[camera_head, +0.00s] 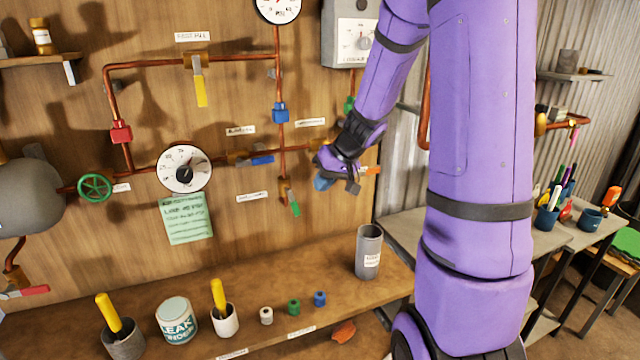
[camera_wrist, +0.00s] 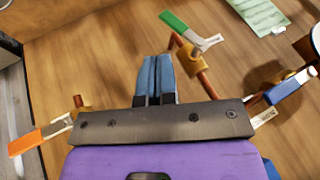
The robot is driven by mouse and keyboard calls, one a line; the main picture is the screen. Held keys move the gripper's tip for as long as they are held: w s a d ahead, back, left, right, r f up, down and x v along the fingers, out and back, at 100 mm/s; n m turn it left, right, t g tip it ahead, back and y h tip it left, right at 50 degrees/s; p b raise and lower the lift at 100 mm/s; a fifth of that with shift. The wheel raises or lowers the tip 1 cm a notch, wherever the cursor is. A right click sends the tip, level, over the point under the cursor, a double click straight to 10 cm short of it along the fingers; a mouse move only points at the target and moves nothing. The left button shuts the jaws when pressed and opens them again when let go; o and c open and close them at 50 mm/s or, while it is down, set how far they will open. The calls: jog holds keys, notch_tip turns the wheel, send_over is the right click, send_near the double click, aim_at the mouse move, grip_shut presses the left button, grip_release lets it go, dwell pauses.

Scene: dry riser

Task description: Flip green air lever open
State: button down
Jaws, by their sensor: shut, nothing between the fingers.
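The green lever (camera_head: 293,208) hangs down, slightly tilted, from a brass valve (camera_head: 284,188) at the lower end of a vertical copper pipe. In the wrist view, the green lever (camera_wrist: 187,27) shows at the top, angled off its brass valve (camera_wrist: 188,60) and pipe. My gripper (camera_head: 322,184) is to the right of the green lever in the head view, apart from it. In the wrist view, my gripper's blue fingers (camera_wrist: 155,72) are together and empty, close below and left of the valve in the picture.
An orange lever (camera_head: 370,170) is right beside my gripper. A blue lever (camera_head: 262,160) is to the left, above the green one. A grey cylinder (camera_head: 369,254) stands on the bench below. The wooden panel around the green lever is mostly bare.

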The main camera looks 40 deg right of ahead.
aim_at(299, 211)
jog(key=x, duration=0.7)
jog(key=shift+f, duration=0.2)
jog(key=shift+w+a, duration=0.1)
jog(key=shift+w+a+f+y, duration=0.1)
jog(key=shift+a+f+y, duration=0.4)
jog(key=shift+a+f, duration=0.05)
jog(key=shift+r, duration=0.1)
jog(key=shift+d+r, duration=0.1)
jog(key=shift+r, duration=0.75)
